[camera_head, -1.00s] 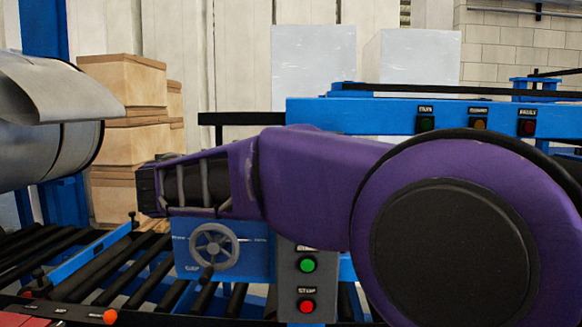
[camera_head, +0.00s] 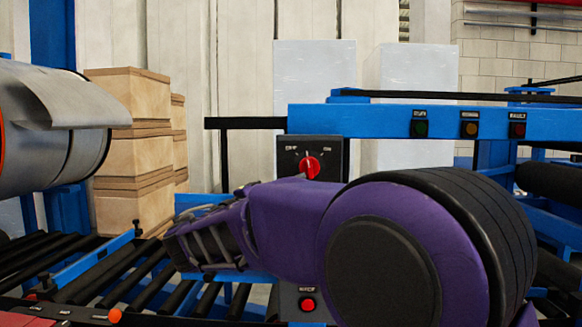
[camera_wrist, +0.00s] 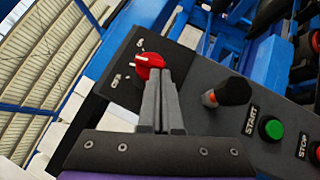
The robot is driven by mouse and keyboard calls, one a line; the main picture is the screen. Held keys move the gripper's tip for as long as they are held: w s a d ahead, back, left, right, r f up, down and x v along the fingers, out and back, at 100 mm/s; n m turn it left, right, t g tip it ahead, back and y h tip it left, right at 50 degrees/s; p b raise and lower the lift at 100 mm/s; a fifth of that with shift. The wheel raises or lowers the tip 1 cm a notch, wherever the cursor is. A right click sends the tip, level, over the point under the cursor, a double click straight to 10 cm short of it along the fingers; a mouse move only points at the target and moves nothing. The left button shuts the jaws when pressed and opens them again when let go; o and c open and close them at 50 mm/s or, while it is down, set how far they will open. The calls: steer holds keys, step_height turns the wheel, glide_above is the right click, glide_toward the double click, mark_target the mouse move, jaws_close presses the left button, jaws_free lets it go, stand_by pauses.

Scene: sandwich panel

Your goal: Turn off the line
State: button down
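The red rotary switch (camera_head: 309,168) sits on a dark panel (camera_head: 335,160) with OFF and ON labels, above my purple arm. In the wrist view the red switch (camera_wrist: 150,67) is just beyond my gripper (camera_wrist: 165,73), whose two grey fingers lie together with nothing seen between them. I cannot tell whether the fingertips touch the switch. Its pale mark points roughly toward the label side; the exact setting is unclear. The green START button (camera_wrist: 271,129) is right of the gripper. The red STOP button (camera_head: 308,304) shows below my arm, which hides START in the head view.
A black knob with an orange band (camera_wrist: 230,92) stands up from the panel close to the fingers. A blue beam (camera_head: 380,119) with indicator lights runs behind. A roller conveyor (camera_head: 110,270), a grey roll (camera_head: 60,125) and stacked boxes (camera_head: 135,150) are at left.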

steer(key=shift+d+f+n+t+b, duration=0.15)
steer(key=shift+n+t+b, duration=0.35)
steer(key=shift+n, duration=0.1)
steer(key=shift+d+f+n+t+b, duration=0.15)
steer(key=shift+n+t+b, duration=0.2)
steer(key=shift+n+t, duration=0.2)
steer(key=shift+d+f+n+t+b, duration=0.15)
steer(key=shift+n+t+b, duration=0.25)
steer(key=shift+n, duration=0.25)
